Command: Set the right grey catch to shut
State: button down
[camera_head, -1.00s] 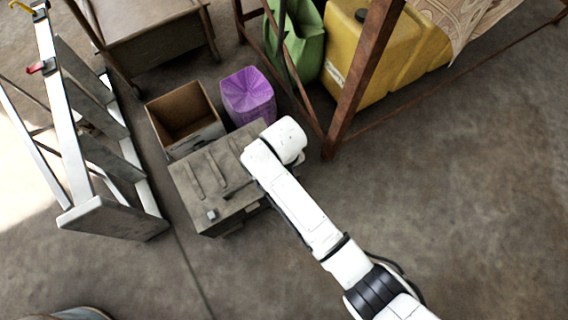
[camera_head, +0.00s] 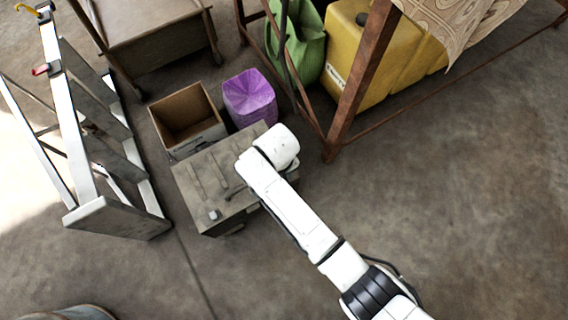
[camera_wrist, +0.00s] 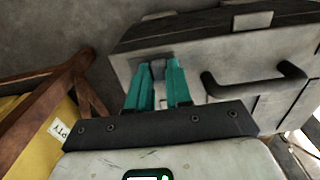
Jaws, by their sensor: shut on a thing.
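A grey case (camera_head: 203,176) with a ribbed lid lies on the floor. The right grey catch (camera_wrist: 158,69) shows in the wrist view on the case's front face, beside the dark handle (camera_wrist: 255,83). My gripper (camera_wrist: 158,80) has teal fingers on both sides of this catch and is shut on it. The fingers hide part of the catch, so its exact setting cannot be told. In the head view my arm hides the gripper and this catch. Another small grey catch (camera_head: 214,214) shows at the case's front left.
An open cardboard box (camera_head: 187,118) and a purple bin (camera_head: 250,97) stand behind the case. A rusty rack (camera_head: 352,90) with a yellow container (camera_head: 372,62) is at the back right. A stepladder (camera_head: 86,150) stands left. The floor at right is clear.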

jog(key=shift+s+a, duration=0.1)
jog(key=shift+a, duration=0.1)
jog(key=c, duration=1)
grip_release()
notch_tip(320, 180, up, 11)
jog(key=p, duration=0.5)
jog(key=shift+f, duration=0.1)
